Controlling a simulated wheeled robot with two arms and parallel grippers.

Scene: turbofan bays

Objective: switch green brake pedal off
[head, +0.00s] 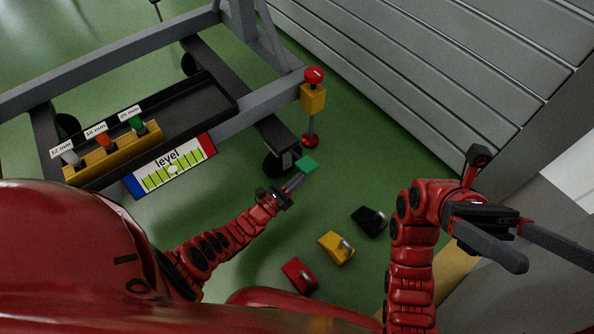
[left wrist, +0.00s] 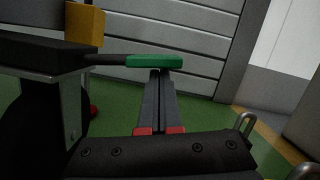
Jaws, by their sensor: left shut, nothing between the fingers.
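The green brake pedal (head: 307,164) is a small flat green plate near the caster wheel of the grey cart. In the left wrist view the green pedal (left wrist: 154,61) sits at the end of a dark lever, just beyond my fingertips. My left gripper (head: 299,178) is shut and empty, its tips close to the pedal; I cannot tell whether they touch it. In the left wrist view the left gripper (left wrist: 160,75) shows its two fingers together under the pedal. My right gripper (head: 520,247) is at the right with its fingers apart, holding nothing.
A yellow box with a red button (head: 313,97) stands at the cart's corner. Black (head: 370,221), yellow (head: 336,247) and red (head: 299,275) pedals sit on the green floor. A level gauge (head: 172,167) and a tool tray (head: 205,105) are on the cart (head: 268,104). A slatted grey wall (head: 430,75) stands behind.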

